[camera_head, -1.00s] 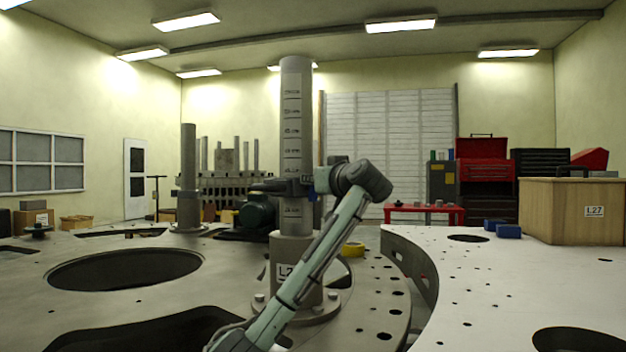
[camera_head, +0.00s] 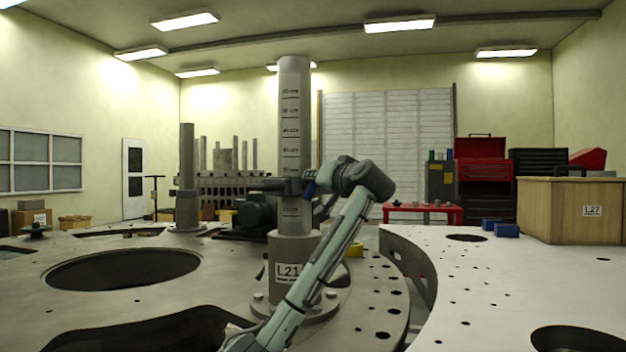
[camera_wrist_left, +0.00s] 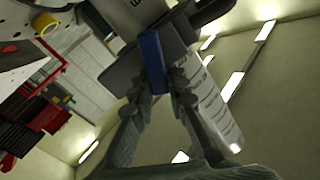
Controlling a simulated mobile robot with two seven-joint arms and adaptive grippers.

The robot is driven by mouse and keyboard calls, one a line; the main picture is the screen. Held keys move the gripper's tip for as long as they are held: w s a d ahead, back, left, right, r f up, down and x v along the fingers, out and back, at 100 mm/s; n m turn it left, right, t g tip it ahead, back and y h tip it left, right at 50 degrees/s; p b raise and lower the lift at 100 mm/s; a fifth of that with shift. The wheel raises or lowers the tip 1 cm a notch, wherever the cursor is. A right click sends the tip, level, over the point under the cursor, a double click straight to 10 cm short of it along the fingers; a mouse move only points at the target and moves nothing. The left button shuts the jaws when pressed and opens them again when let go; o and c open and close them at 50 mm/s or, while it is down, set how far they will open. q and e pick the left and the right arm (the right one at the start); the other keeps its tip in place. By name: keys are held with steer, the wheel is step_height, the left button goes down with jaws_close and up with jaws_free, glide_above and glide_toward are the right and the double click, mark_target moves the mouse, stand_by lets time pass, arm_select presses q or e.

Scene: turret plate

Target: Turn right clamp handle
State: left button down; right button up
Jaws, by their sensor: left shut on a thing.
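A grey graduated post (camera_head: 292,120) labelled L21 stands on the round plate, with a dark clamp (camera_head: 275,184) around it at mid height. The clamp's blue handle (camera_head: 310,188) is at the right side of the post. In the left wrist view the blue handle (camera_wrist_left: 151,62) lies between the fingertips, beside the grey clamp body. My left gripper (camera_head: 318,187) is shut on it; in the left wrist view the fingers (camera_wrist_left: 166,82) close from both sides. My forearm crosses in front of the post's base. My right gripper is not in view.
The round plate has large openings (camera_head: 125,268) and several small holes. A second, shorter post (camera_head: 188,175) stands behind left. A yellow ring (camera_head: 356,249) lies behind my forearm. A pale table (camera_head: 520,290) with blue blocks (camera_head: 507,230) and a wooden crate (camera_head: 570,210) is at right.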

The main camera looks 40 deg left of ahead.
arm_select(q)
steer(key=m, duration=0.3)
steer(key=shift+w+d+f+m, duration=0.15)
steer(key=shift+w+f+m, duration=0.15)
steer(key=shift+m, duration=0.1)
steer(key=m, duration=0.3)
steer(key=f+m, duration=0.1)
steer(key=m, duration=0.5)
steer(key=shift+w+d+f, duration=0.15)
steer(key=shift+w+f, duration=0.1)
steer(key=shift+w, duration=0.1)
steer(key=shift+m, duration=0.3)
steer(key=c, duration=1.5)
jaws_free()
